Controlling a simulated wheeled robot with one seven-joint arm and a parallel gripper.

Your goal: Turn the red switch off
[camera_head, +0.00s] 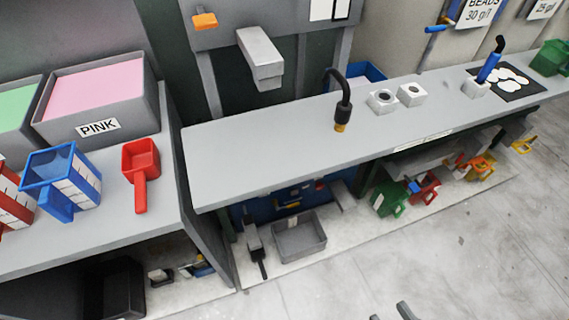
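I cannot make out a clear red switch in the head view. An orange block-like part (204,20) sits on the grey press frame at the upper left; whether it is a switch I cannot tell. My gripper (390,314) shows only as two grey fingertips at the bottom edge, right of centre. The tips stand apart with bare floor between them, far from the bench and the press. The rest of my gripper is cut off by the frame.
A red scoop (141,165) and a blue scoop lie on the left counter. Colored jugs and a grey bin (299,238) stand below. The floor at right is clear.

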